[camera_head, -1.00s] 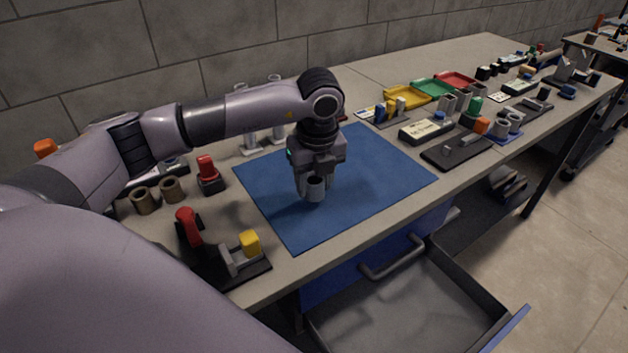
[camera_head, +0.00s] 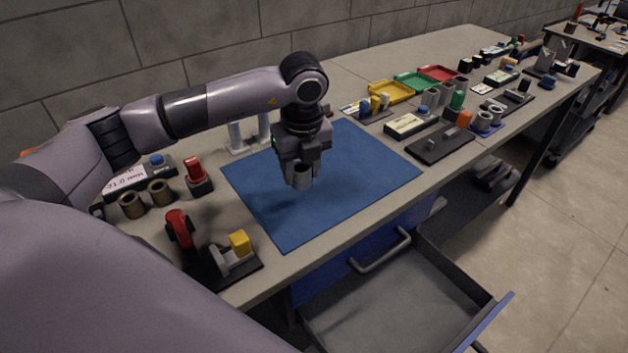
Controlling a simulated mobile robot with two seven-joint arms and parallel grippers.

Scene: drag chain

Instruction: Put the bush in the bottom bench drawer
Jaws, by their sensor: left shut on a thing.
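My left gripper (camera_head: 300,165) is shut on a grey cylindrical bush (camera_head: 301,177). It holds the bush upright above the blue mat (camera_head: 350,195), with a shadow on the mat below. The gripper's fingers hide part of the bush. The bottom bench drawer (camera_head: 385,305) is pulled out below the bench's front edge at the lower right. Its grey inside looks empty where it shows. Another drawer front with a grey handle (camera_head: 381,252) is above it and looks shut. My right gripper is not in view.
A red-handled clamp fixture (camera_head: 180,228) and a yellow block (camera_head: 239,242) stand at the front left, near two brown rings (camera_head: 146,199). Coloured trays (camera_head: 391,91) and several small parts fill the bench's right side. The mat around the bush is clear.

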